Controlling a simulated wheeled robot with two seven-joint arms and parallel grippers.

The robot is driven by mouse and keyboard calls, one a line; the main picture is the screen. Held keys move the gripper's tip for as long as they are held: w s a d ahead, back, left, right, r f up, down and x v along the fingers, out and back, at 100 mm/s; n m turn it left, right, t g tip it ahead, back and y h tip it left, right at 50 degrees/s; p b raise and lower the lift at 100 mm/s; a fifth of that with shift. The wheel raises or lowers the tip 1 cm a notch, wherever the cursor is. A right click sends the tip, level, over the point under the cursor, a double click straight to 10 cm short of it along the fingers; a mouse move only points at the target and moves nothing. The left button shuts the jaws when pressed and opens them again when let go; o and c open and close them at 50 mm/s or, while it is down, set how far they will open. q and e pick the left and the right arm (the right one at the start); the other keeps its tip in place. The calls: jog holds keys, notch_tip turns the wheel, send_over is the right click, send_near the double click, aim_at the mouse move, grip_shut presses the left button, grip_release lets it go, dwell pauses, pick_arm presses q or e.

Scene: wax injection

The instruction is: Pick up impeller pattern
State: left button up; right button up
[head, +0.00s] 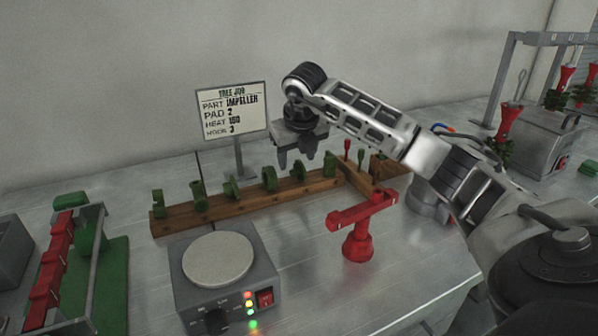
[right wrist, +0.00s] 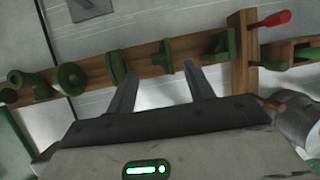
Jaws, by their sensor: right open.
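Several green wax patterns stand in a row on a long wooden rack (head: 215,213). I cannot tell for sure which is the impeller pattern. One round, disc-like green pattern (right wrist: 70,78) shows left of my fingers in the right wrist view. Another thin green pattern (right wrist: 166,57) shows between the fingertips, apart from them. My right gripper (head: 296,160) is open and empty, pointing down over the rack's right part. Its two fingers also show in the right wrist view (right wrist: 160,70). My left gripper is not in view.
A sign (head: 232,110) behind the rack reads part impeller, pad 2, heat 150, hook 3. A hot plate (head: 218,260) and red stand (head: 358,245) are in front. The front right table is clear.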

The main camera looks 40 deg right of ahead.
aim_at(296, 169)
jog(key=x, duration=0.5)
jog(key=shift+d+f+p, duration=0.2)
jog(key=shift+f+p, duration=0.1)
jog(key=shift+p, duration=0.05)
jog(key=c, duration=1)
jog(key=shift+r, duration=0.1)
jog(key=shift+c, duration=0.2)
